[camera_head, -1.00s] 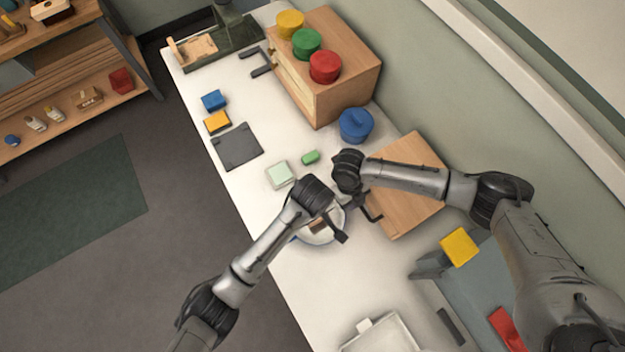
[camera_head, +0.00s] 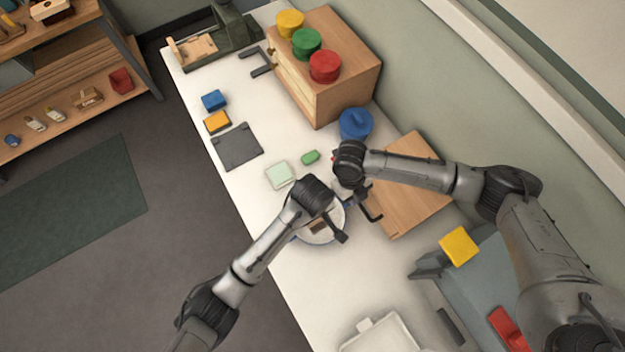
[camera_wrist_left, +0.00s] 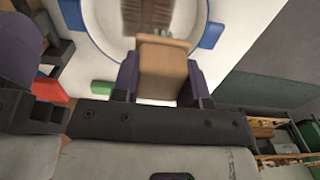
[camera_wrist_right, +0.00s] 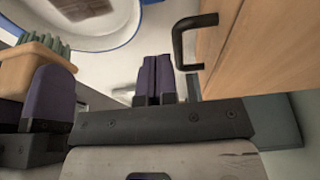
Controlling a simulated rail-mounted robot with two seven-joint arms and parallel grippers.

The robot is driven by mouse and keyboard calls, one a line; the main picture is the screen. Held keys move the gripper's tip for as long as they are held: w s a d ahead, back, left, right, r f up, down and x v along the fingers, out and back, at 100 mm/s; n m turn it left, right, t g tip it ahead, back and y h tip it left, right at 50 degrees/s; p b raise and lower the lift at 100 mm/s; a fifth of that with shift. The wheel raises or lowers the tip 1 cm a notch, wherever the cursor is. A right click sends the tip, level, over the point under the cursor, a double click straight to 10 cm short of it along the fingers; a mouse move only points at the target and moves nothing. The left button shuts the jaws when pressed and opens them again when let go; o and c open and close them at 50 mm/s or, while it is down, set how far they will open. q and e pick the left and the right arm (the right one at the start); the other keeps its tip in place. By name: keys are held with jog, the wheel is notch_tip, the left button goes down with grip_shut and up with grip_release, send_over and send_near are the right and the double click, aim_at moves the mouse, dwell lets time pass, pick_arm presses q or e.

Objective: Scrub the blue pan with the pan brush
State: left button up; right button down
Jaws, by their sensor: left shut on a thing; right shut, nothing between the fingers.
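The blue pan (camera_head: 312,240) stands on the white table below my grippers. It has a pale inside, a blue rim and a brown patch (camera_wrist_right: 88,8). In the left wrist view its pale wall (camera_wrist_left: 108,30) shows beyond the brush. My left gripper (camera_wrist_left: 160,85) is shut on the pan brush (camera_wrist_left: 162,68), a wooden block with green bristles, over the pan. The brush also shows at the left of the right wrist view (camera_wrist_right: 35,72). Whether the bristles touch the pan is unclear. My right gripper (camera_wrist_right: 155,65) is shut and empty beside the pan; its tips are partly hidden in the head view.
A wooden box (camera_head: 415,200) with a black handle (camera_wrist_right: 180,40) stands right of the pan, close to my right gripper. A white tray (camera_head: 380,338) is nearer.

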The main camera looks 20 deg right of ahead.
jog(key=d+v, duration=0.1)
jog(key=v, duration=1)
jog(key=shift+a, duration=0.5)
jog(key=shift+w+r, duration=0.1)
jog(key=shift+r, duration=0.05)
pick_arm(q)
jog(key=shift+r, duration=0.1)
jog(key=shift+w+r, duration=0.15)
jog(key=shift+r, duration=0.45)
jog(key=shift+w+r, duration=0.15)
jog(key=shift+r, duration=0.45)
jog(key=shift+f, duration=3.9)
